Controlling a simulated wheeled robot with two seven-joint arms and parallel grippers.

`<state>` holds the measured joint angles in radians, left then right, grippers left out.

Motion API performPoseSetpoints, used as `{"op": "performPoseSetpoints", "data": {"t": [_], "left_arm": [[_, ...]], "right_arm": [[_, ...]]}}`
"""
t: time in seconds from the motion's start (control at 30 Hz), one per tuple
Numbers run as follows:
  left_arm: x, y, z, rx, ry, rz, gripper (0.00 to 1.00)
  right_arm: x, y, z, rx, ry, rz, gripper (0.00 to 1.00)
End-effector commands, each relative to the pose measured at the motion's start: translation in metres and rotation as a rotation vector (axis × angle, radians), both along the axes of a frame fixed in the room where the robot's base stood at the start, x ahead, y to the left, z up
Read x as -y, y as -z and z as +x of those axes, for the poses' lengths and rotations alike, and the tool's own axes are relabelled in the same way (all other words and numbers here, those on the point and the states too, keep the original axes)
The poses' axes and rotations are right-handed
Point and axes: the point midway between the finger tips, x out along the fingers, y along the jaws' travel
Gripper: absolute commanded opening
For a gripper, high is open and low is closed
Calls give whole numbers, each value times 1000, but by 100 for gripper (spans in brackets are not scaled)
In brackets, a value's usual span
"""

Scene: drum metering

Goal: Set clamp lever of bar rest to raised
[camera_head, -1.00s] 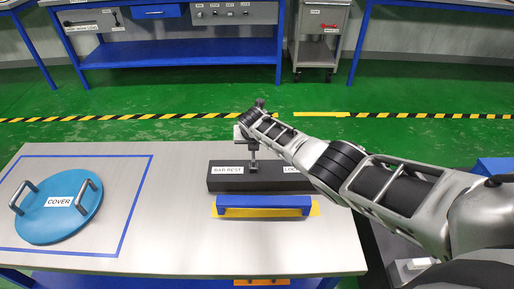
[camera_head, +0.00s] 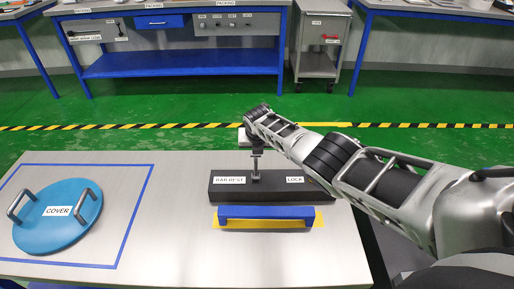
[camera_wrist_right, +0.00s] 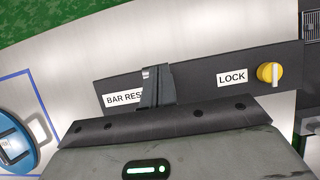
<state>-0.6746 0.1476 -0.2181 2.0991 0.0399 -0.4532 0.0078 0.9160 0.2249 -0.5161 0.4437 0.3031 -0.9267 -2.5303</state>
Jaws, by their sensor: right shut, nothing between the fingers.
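The bar rest (camera_head: 215,192) is a long black block on the table, labelled BAR REST and LOCK. In the right wrist view the bar rest (camera_wrist_right: 200,82) carries a yellow knob (camera_wrist_right: 270,72) with a pale bar across it, beside the LOCK label. My right gripper (camera_head: 256,178) points down at the block near the BAR REST label. In the wrist view its shut, empty fingers (camera_wrist_right: 157,86) cover part of that label; contact with the block cannot be told. I cannot make out a clamp lever for certain. My left gripper is not in view.
A blue bar (camera_head: 266,212) lies on a yellow patch in front of the block. A blue round cover (camera_head: 45,232) with two handles rests at the left, inside a blue outline. The table (camera_head: 165,240) is bare between them. My right forearm spans the right side.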

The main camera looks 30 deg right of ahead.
Motion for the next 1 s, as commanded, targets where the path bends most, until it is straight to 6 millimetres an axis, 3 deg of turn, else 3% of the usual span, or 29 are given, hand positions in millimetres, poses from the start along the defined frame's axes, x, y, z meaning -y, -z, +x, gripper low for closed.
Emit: {"op": "performPoseSetpoints", "data": {"t": [0.17, 0.47, 0.8, 1.0], "left_arm": [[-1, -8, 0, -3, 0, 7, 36], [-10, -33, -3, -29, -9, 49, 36], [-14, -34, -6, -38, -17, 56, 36], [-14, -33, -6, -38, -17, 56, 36]], "right_arm": [[-2, -8, -2, 0, -2, -1, 0], [-15, -40, -17, 0, -4, -1, 0], [-13, -105, -15, 4, -4, -1, 0], [-13, -125, -14, 2, -4, 0, 0]]}}
